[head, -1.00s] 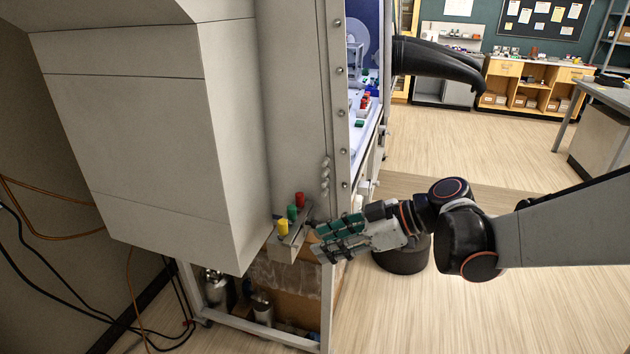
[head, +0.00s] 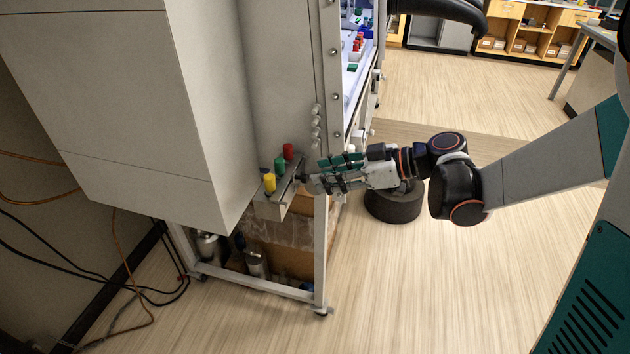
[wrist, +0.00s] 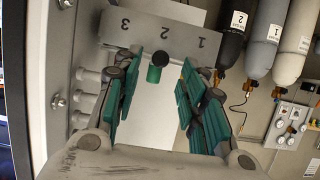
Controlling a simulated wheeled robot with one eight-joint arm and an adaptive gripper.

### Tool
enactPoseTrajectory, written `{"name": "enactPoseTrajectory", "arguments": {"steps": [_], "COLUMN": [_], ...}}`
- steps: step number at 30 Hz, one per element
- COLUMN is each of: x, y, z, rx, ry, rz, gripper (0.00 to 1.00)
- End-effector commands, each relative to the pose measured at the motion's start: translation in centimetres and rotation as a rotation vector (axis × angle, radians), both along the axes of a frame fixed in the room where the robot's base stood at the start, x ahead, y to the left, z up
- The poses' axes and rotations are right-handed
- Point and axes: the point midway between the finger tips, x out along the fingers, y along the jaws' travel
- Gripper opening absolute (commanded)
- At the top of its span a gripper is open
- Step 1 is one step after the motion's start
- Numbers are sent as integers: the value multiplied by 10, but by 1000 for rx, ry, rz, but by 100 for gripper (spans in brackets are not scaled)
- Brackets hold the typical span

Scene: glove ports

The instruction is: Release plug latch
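A grey bracket (head: 272,208) on the cabinet's side carries yellow (head: 269,183), green (head: 279,166) and red (head: 288,151) caps on top. In the wrist view its plate (wrist: 215,39) is marked 3, 2 and 1. A black round part (wrist: 160,58) with a green end (wrist: 154,74) sticks out below the 2; I cannot tell if this is the plug latch. My gripper (head: 314,176) is beside the bracket's right side. In the wrist view my gripper (wrist: 158,88) is open, its teal-padded fingers on either side of the green end, with gaps and no visible contact.
White knobs (head: 316,124) line the cabinet edge above the bracket. Black, grey and white cylinders (wrist: 265,38) hang at the right in the wrist view, near a small fittings panel (wrist: 287,125). A frame leg (head: 321,250) stands below my gripper.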

Motion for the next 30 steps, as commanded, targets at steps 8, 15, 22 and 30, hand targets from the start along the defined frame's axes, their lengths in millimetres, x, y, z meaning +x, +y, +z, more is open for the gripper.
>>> {"name": "enactPoseTrajectory", "arguments": {"steps": [8, 15, 22, 30], "x": [10, 12, 11, 11], "y": [28, 32, 32, 30], "z": [-13, -14, -14, -14], "rx": [-1, 0, 0, 0], "ry": [-1, 0, 0, 1], "rz": [0, 0, 0, -1], "gripper": [38, 38, 15, 0]}}
